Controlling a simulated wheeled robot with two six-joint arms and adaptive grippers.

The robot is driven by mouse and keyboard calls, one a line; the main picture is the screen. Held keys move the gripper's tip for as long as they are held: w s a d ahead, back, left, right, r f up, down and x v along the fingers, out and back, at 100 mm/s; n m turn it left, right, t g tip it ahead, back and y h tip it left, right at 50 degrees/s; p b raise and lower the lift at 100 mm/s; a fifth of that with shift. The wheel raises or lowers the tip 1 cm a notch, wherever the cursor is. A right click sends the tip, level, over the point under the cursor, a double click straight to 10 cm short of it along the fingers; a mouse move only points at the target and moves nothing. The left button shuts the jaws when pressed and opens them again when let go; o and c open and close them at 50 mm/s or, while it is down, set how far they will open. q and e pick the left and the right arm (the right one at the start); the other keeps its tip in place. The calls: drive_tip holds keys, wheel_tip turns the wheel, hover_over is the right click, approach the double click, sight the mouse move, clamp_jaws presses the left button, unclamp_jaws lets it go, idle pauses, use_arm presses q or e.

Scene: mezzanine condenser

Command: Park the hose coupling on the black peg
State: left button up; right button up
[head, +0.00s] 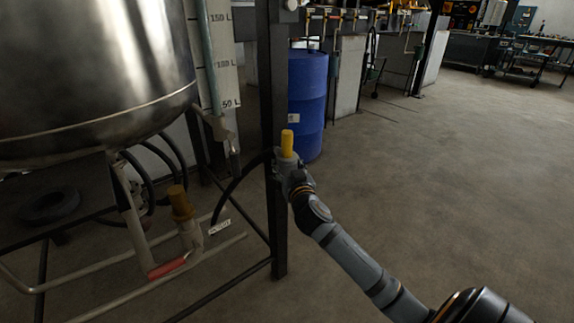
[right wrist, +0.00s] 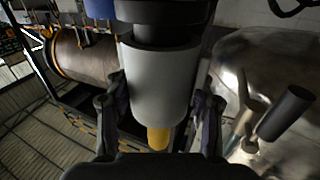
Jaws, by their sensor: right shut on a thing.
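The hose coupling (head: 287,144), a pale grey sleeve with a yellow end, stands upright in the head view in front of the dark post. My right gripper (head: 291,176) is shut on it. In the right wrist view the coupling's grey body (right wrist: 160,80) sits between the two fingers, its yellow end (right wrist: 158,138) pointing down the picture. A dark collar (right wrist: 160,32) shows at its other end. A black hose (head: 235,184) curves away left behind the post. I cannot single out the black peg with certainty against the dark frame. My left gripper is not in view.
A steel tank (head: 90,80) with a litre scale (head: 224,60) beside it fills the left. The dark post (head: 278,235) stands close by the coupling. A blue barrel (head: 308,95) stands behind. Floor on the right is clear.

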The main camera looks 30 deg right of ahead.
drive_tip(key=shift+f, duration=0.25)
drive_tip(key=o, duration=1.6)
drive_tip(key=shift+r, duration=0.1)
drive_tip(key=shift+o, duration=0.2)
drive_tip(key=v, duration=1.2)
